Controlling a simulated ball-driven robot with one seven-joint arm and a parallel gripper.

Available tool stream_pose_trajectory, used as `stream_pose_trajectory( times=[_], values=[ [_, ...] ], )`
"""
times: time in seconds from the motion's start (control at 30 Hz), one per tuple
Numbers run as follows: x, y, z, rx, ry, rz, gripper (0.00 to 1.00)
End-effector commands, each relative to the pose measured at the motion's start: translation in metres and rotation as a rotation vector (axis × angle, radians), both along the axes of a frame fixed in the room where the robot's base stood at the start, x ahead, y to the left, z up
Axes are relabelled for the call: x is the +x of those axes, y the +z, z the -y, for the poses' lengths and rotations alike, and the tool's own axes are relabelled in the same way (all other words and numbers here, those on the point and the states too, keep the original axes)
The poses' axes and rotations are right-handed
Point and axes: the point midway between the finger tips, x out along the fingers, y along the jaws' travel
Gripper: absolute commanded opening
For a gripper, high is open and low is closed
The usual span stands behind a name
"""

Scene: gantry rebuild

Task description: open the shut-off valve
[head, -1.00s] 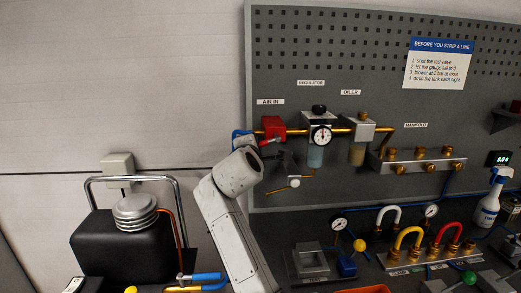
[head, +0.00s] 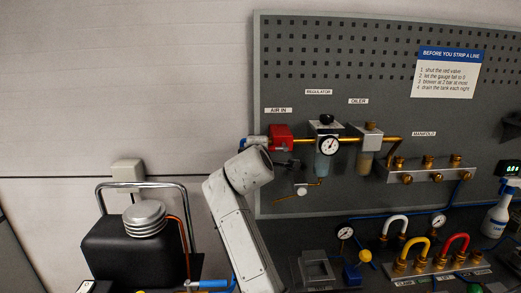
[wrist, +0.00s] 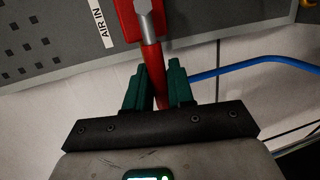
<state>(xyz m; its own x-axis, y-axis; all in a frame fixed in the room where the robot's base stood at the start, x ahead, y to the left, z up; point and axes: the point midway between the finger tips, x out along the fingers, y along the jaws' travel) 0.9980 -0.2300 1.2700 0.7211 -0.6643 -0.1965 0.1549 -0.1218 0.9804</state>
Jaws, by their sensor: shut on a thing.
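The red shut-off valve (head: 281,136) sits on the brass air line below the AIR IN label, at the left of the pegboard. In the wrist view its red body (wrist: 128,20) is at the top, with a grey metal part on it. Its red lever (wrist: 151,62) runs down from the body between the green fingers of my gripper (wrist: 160,78). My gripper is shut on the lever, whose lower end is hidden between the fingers. In the head view my pale arm hides most of my gripper and the lever.
Right of the valve are the regulator with its gauge (head: 329,146), the oiler (head: 367,150) and the manifold (head: 430,172). A blue hose (wrist: 255,64) passes right of my fingers. A black tank (head: 135,250) stands at lower left.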

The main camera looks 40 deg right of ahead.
Motion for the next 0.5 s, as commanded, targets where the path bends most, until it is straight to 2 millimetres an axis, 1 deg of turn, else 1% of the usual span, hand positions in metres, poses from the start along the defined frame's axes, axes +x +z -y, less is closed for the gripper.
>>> stream_pose_trajectory(
  times=[0.07,0.1,0.27,0.3,0.5],
  values=[
    [0.0000,0.0000,0.0000,0.004,0.000,0.003,0.00],
    [0.0000,0.0000,0.0000,0.004,0.000,0.003,0.25],
    [0.0000,0.0003,0.0000,0.002,0.000,0.002,0.40],
    [0.0000,0.0003,0.0000,0.002,0.000,0.002,0.43],
    [-0.0001,0.0004,-0.0001,0.001,0.001,0.002,0.43]
  ],
)
